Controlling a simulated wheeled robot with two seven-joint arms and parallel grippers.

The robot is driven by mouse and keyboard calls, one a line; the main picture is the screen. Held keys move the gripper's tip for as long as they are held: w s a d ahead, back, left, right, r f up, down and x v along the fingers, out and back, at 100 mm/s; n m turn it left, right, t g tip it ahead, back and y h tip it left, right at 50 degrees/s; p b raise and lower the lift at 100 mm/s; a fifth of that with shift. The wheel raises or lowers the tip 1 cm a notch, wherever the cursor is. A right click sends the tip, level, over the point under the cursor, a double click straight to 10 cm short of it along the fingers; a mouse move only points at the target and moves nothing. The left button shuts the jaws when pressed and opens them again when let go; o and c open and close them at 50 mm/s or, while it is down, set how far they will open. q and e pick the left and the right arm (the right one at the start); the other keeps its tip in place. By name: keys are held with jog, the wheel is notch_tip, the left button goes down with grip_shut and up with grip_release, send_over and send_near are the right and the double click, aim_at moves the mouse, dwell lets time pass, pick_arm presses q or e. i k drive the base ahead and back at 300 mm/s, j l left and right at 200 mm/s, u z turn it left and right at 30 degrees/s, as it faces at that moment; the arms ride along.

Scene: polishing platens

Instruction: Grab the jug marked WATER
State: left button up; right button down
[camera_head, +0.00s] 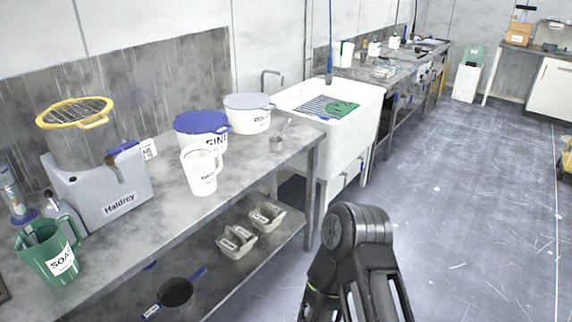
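A white jug (202,172) with a handle on its right stands upright on the grey bench, in front of the blue-lidded tub. Its small dark label is too small to read for certain. A green jug (50,250) with a white label that seems to begin "SOA" stands at the bench's near left. A black arm part of mine (358,235) rises at the bottom centre, right of the bench and apart from the jugs. No gripper fingertips can be made out.
A grey "Haldrey" machine (108,188) stands left of the white jug. A blue-lidded tub (203,124) and a pale-lidded tub (248,113) stand behind it. A white sink (345,125) adjoins the bench. The lower shelf holds trays (236,241) and a pan (175,292). The floor at right is open.

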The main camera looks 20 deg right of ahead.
aim_at(198, 160)
jog(key=z, duration=0.25)
jog(key=i+l, duration=0.2)
jog(key=l, duration=0.15)
jog(key=i+l+u, duration=0.15)
jog(key=l, duration=0.2)
jog(key=i+l, duration=0.2)
jog(key=l, duration=0.15)
jog(key=i+l+u, duration=0.15)
jog(key=l, duration=0.2)
jog(key=i+l, duration=0.15)
jog(key=l, duration=0.25)
jog(key=i+l+u, duration=0.1)
jog(key=l, duration=0.25)
jog(key=i+l+u, duration=0.1)
jog(key=l, duration=0.3)
jog(key=i+l, duration=0.2)
jog(key=l, duration=0.2)
jog(key=u, duration=0.05)
